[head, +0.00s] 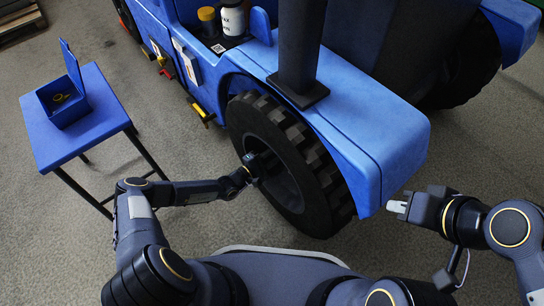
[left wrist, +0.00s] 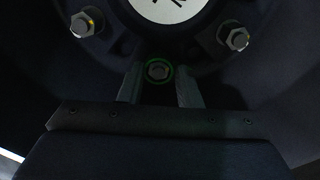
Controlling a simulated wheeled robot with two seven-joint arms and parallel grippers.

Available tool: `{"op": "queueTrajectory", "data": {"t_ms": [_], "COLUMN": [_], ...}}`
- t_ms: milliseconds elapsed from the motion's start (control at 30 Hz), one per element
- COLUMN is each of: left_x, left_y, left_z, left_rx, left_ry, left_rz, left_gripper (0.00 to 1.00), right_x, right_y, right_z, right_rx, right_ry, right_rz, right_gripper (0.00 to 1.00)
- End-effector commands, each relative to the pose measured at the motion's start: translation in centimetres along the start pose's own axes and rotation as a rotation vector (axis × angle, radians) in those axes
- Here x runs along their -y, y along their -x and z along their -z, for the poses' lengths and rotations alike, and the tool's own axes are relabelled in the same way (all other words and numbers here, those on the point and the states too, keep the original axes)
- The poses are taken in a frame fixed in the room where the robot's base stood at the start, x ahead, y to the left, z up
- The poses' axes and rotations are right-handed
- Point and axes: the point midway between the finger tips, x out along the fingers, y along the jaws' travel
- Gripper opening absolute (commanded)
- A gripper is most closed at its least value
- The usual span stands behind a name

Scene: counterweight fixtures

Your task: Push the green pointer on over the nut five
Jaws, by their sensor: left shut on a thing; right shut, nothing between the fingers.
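In the left wrist view the green pointer (left wrist: 145,73) shows as a thin green ring between the two fingertips of my left gripper (left wrist: 159,84), which is shut on it. A nut (left wrist: 159,71) shows inside the ring, so the ring looks lined up around it. I cannot tell how far the pointer is on the nut. In the head view my left gripper (head: 253,166) reaches into the hub of the large wheel (head: 283,167), and the pointer is hidden there. My right gripper (head: 398,207) is shut and empty, to the right of the wheel.
Two other bare nuts (left wrist: 87,22) (left wrist: 232,37) flank a white hub cap (left wrist: 172,8). The blue tractor's fender (head: 375,140) overhangs the wheel. A blue table (head: 85,140) with an open blue box (head: 66,112) stands at the left. The floor between is clear.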

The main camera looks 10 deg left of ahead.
Motion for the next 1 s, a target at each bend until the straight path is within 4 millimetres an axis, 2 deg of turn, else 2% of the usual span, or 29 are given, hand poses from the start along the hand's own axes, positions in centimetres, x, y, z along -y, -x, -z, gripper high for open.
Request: {"op": "queueTrajectory", "data": {"t_ms": [467, 500, 667, 1000], "left_x": [0.02, 0.02, 0.02, -0.08], "left_y": [-0.31, -0.31, -0.31, 0.06], "left_z": [0.00, 0.00, -0.01, -0.02], "left_rx": [0.000, 0.000, 0.000, 0.000], "left_ry": [0.001, 0.000, 0.000, 0.000], "left_rz": [0.000, 0.000, 0.000, 0.000], "left_gripper": [0.18, 0.36, 0.56, 0.56], "right_x": [-0.02, -0.02, -0.02, 0.07], "right_y": [-0.05, -0.05, -0.05, 0.15], "right_z": [-0.02, -0.02, -0.02, 0.08], "right_rx": [0.000, 0.000, 0.000, 0.000], "right_ry": [0.000, 0.000, 0.000, 0.000], "right_rz": [0.000, 0.000, 0.000, 0.000], "right_gripper": [0.00, 0.00, 0.00, 0.00]}}
